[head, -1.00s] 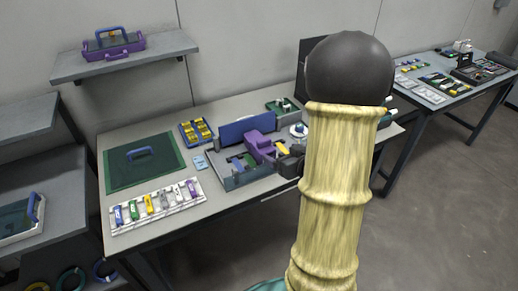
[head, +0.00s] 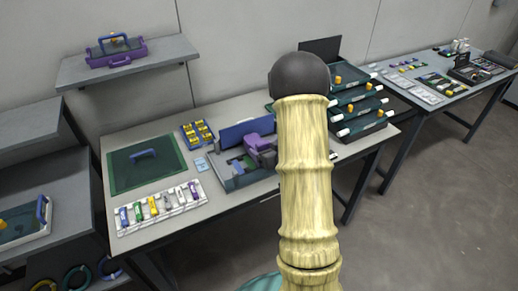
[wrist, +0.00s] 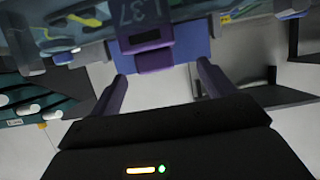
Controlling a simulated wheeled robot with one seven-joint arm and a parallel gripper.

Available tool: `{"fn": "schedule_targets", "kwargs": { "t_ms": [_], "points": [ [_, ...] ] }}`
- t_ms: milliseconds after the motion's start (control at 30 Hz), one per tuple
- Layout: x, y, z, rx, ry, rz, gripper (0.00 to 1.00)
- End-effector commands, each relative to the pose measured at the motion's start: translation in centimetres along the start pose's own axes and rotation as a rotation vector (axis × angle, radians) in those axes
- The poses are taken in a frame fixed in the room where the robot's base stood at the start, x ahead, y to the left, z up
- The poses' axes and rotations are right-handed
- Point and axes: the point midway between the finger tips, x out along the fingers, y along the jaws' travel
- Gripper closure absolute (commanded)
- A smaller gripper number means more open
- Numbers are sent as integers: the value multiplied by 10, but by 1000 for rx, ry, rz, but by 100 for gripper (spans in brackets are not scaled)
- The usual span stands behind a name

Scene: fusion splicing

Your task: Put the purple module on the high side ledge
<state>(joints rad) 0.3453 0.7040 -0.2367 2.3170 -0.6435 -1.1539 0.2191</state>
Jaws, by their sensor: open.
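A purple module (head: 194,189) stands at the right end of the white rack (head: 125,227) on the front left of the table. A wall ledge (head: 165,73) at the upper left carries a purple case (head: 112,59) with a blue handle.
A lower side ledge (head: 25,128) stands at the far left, its visible top bare. A green mat (head: 125,180) with a blue handle and a yellow-filled blue tray (head: 182,128) lie on the table. Tiered trays (head: 357,104) stand to the right. The wall ledge's right part is bare.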

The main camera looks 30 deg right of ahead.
Motion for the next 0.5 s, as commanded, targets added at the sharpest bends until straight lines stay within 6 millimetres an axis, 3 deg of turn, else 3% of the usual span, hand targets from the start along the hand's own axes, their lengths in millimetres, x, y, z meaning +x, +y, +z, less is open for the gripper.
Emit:
{"fn": "schedule_targets", "kwargs": {
  "t_ms": [167,500],
  "points": [
    [19,-1,-1,-1,1,-3,18],
    [20,0,0,0,0,0,18]
  ]
}}
